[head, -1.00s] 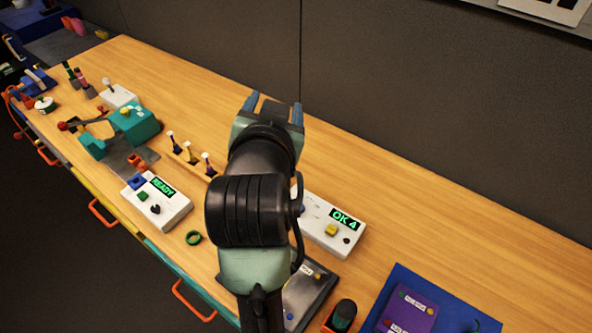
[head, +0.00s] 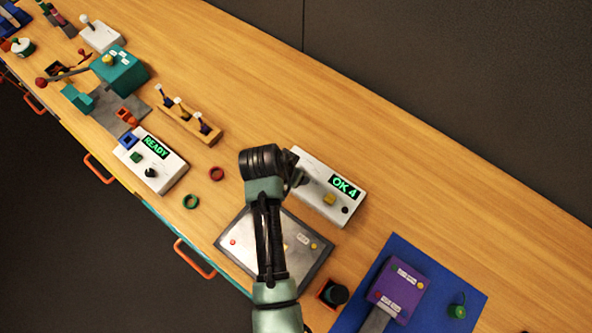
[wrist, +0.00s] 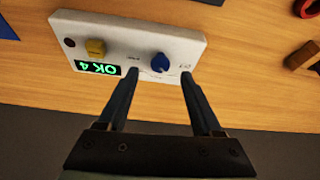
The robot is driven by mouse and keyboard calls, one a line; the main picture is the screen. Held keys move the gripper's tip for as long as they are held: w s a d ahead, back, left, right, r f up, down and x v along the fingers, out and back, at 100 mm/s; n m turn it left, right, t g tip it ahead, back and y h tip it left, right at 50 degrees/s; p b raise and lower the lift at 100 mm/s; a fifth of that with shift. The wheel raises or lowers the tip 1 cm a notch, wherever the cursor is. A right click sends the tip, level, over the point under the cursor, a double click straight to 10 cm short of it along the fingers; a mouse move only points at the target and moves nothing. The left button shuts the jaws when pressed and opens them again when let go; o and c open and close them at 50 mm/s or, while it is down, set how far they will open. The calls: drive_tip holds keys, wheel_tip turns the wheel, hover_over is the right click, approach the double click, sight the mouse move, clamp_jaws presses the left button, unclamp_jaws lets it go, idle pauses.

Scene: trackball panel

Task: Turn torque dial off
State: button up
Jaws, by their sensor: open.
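A white box (head: 325,190) with a green "OK 4" display stands on the bench in the head view. It also fills the upper part of the wrist view (wrist: 125,30), where its display is upside down. A blue dial (wrist: 161,62) with a pointed cap is on its face, with small labels too blurred to read, so I cannot confirm the torque dial's name. My gripper (wrist: 160,76) is open, its fingertips either side of the dial's lower part and seemingly near the box edge; contact cannot be told. In the head view my arm hides the blue dial and the fingers.
The box also carries a yellow knob (wrist: 95,47) and a small dark knob (wrist: 70,42). Another white box (head: 150,163) reads "READY". A grey panel (head: 235,262) lies in front, a blue mat (head: 460,290) at right. The bench behind the box is clear.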

drive_tip(key=shift+x, duration=1.8)
clamp_jaws()
